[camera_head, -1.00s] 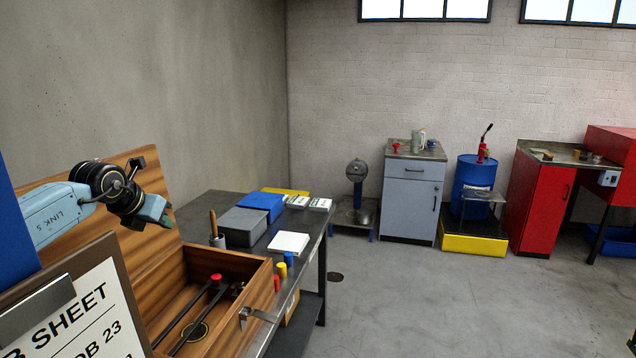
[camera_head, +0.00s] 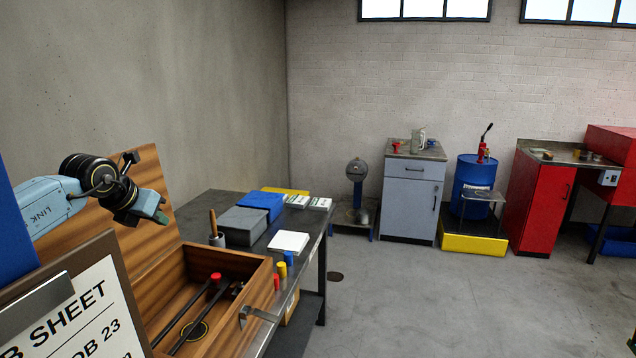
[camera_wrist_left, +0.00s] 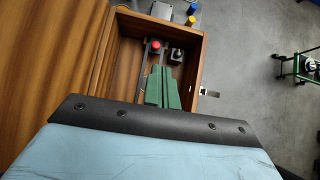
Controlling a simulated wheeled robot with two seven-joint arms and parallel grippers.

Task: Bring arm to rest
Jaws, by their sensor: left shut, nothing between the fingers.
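My left arm comes in from the left in the head view, and its gripper (camera_head: 156,213) hangs in the air in front of the raised lid of an open wooden box (camera_head: 237,263). In the left wrist view the green fingers of my left gripper (camera_wrist_left: 163,88) are together, with nothing between them. Behind them the box interior shows, with dark rods and a red knob (camera_wrist_left: 155,45). The same red knob shows in the head view (camera_head: 215,278). The gripper appears apart from the box. My right gripper is not in view.
A clipboard with a job sheet (camera_head: 85,322) fills the lower left. The bench (camera_head: 190,207) holds grey (camera_head: 243,224) and blue boxes (camera_head: 262,205), a white pad (camera_head: 289,242) and small coloured cylinders. A grey cabinet (camera_head: 411,205), blue drum (camera_head: 468,190) and red cabinet (camera_head: 541,205) stand farther off. The floor between is clear.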

